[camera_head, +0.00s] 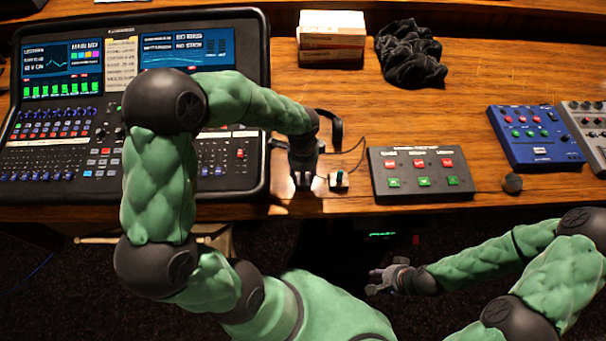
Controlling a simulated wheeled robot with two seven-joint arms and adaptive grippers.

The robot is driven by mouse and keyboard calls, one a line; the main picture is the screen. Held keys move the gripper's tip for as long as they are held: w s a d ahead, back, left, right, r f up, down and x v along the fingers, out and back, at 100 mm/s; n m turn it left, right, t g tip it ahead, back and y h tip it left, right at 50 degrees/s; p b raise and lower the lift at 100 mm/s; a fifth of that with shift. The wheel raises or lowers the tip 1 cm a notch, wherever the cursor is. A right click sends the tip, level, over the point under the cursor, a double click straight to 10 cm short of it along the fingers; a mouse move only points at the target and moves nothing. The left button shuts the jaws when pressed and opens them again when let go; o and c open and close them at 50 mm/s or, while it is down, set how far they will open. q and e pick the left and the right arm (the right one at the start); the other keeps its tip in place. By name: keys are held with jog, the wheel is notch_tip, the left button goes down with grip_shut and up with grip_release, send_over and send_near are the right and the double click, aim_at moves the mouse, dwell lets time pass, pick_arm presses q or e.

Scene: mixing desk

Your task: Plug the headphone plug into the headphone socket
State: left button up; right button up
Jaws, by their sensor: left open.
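My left gripper (303,182) points down close over the front of the wooden desk, just right of the mixing console (262,100). It is open. A small pale block with a dark teal top (339,181) stands just right of it, apart from its fingers; I cannot tell whether this is the headphone socket or the plug. Black headphones (335,128) lie behind my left wrist, partly hidden by it. A thin dark cable (352,150) runs from near them towards the small block. My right gripper (373,281) is open and empty, low in front of the desk.
A black box with red and green buttons (420,172) lies right of the small block. A dark round knob (512,183), a blue pedal unit (540,137) and a grey mixer (588,125) are further right. White boxes (332,36) and black cloth (410,55) lie behind.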

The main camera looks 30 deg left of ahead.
dwell(0.4)
pick_arm(q)
grip_shut()
jog(key=shift+r, duration=0.15)
jog(key=shift+r+p, duration=2.7)
jog(key=shift+r, duration=0.2)
